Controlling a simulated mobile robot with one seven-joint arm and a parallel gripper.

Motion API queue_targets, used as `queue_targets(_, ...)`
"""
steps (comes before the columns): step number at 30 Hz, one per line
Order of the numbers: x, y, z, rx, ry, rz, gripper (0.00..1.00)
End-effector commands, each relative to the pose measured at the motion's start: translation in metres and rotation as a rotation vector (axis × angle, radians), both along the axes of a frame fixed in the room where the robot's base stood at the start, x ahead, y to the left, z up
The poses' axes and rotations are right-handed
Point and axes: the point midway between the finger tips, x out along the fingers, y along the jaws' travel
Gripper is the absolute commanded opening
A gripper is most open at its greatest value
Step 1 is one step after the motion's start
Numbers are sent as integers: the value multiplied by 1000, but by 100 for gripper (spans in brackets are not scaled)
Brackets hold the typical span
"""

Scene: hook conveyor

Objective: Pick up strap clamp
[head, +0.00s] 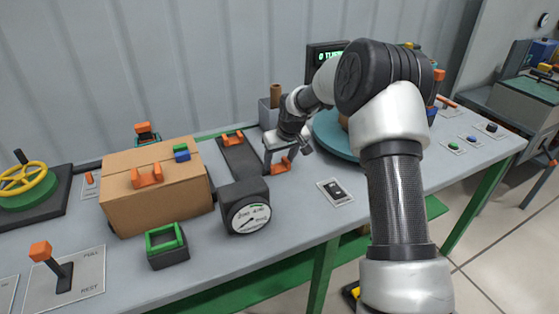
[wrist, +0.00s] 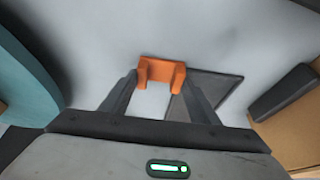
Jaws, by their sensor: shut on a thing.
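An orange U-shaped piece, which looks like the strap clamp (head: 281,166), is at the end of my arm in the head view. In the wrist view the strap clamp (wrist: 162,72) sits between the tips of my two dark fingers. My gripper (wrist: 162,78) is shut on it; the gripper (head: 279,157) shows from the side in the head view, low over the grey table. I cannot tell whether the clamp touches the table. Similar orange pieces lie on the cardboard box (head: 146,177) and on a dark strip (head: 233,138).
A cardboard box (head: 125,205), a black gauge (head: 245,205) and a green-rimmed tray (head: 167,247) stand to the left. A teal turntable (head: 330,140) is close behind my gripper. A switch plate (head: 335,192) lies in front. Bare table lies between gauge and plate.

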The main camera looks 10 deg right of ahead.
Motion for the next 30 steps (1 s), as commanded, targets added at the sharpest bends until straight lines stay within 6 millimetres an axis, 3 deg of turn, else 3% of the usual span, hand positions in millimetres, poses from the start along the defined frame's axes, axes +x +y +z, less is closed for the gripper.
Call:
queue_targets(9,0,0,-3,-1,-1,1,30)
queue_targets(10,0,0,-3,-1,-1,1,57)
queue_targets(13,0,0,-2,-1,-1,1,74)
queue_targets(23,0,0,1,-1,-1,1,74)
queue_targets(30,-10,-4,33,-2,-6,1,74)
